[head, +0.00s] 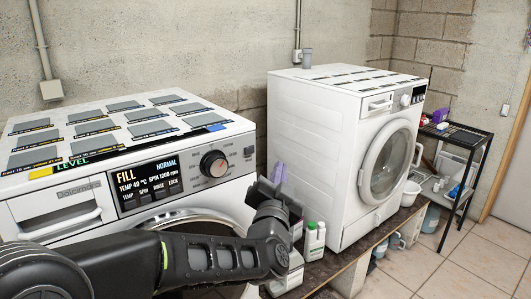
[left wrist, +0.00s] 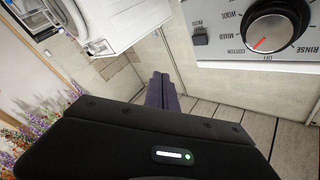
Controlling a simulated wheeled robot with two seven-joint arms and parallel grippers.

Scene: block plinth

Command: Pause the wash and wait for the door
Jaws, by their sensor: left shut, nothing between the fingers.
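The left washing machine (head: 70,212) has a lit display (head: 145,183) reading FILL, NORMAL, 40 °C and spin 1200 RPM. Its round program dial (head: 214,163) also shows in the left wrist view (left wrist: 275,28), with the red mark towards OFF. A small grey button (head: 248,152) sits right of the dial; it shows near small lettering in the left wrist view (left wrist: 200,37). The door below is partly hidden by my left arm. My left gripper (head: 279,170) has its purple fingers (left wrist: 160,88) together, empty, right of the machine's front and apart from the button. My right gripper is out of view.
A second white washer (head: 310,150) with a round door stands to the right. White bottles (head: 315,240) stand between the machines near my arm. A black rack (head: 455,140) and buckets are farther right. The tiled floor (head: 430,270) is open at lower right.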

